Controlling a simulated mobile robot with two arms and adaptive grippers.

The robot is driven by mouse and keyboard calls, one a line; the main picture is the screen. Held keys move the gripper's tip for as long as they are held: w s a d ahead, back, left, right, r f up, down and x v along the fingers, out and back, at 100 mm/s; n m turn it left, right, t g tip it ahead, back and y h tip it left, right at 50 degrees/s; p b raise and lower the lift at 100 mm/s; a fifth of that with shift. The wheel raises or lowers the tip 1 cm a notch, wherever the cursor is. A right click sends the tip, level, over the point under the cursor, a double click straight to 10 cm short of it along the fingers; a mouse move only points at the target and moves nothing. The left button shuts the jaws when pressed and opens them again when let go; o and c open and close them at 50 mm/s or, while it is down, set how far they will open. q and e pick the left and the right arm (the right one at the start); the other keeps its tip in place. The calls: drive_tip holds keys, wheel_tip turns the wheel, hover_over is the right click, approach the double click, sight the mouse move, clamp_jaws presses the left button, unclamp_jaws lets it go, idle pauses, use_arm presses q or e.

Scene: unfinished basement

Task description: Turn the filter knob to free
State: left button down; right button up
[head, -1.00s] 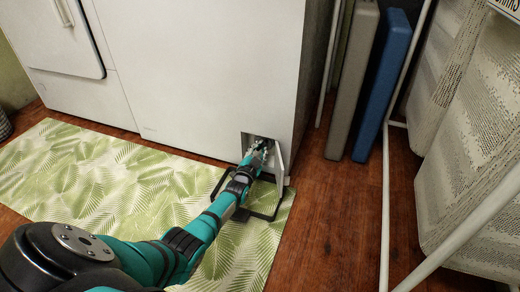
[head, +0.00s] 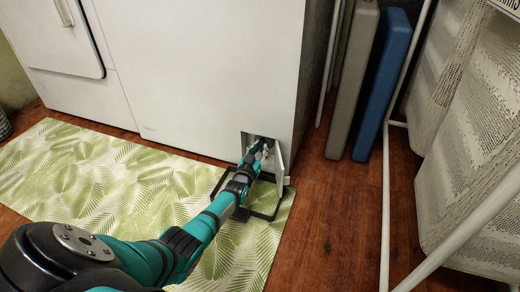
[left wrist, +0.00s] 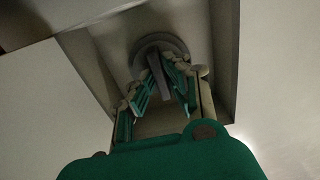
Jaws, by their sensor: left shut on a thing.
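The filter knob (left wrist: 158,45) is a grey round disc with a raised bar, set in a recess low on the white machine (head: 210,70). My left gripper (left wrist: 160,76) has its green fingers on both sides of the bar and is shut on it. In the head view my left gripper (head: 259,147) reaches into the small opening at the machine's lower right corner, and the knob is hidden there. The small hatch door (head: 281,166) stands open to the right of the gripper. I cannot read any marking around the knob. My right gripper is not in view.
A green leaf-patterned mat (head: 110,175) lies in front of the machine. A dark frame (head: 266,216) rests on the mat near the hatch. Grey (head: 352,85) and blue (head: 382,85) panels lean at the right, beside a white rack (head: 386,200). Bare wood floor lies between.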

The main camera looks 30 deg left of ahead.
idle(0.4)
use_arm(q)
drive_tip(key=c, duration=1.4)
unclamp_jaws()
drive_tip(key=shift+o, duration=0.2)
drive_tip(key=shift+s, duration=0.1)
drive_tip(key=v, duration=0.7)
drive_tip(key=shift+s, duration=0.2)
drive_tip(key=shift+f, duration=0.1)
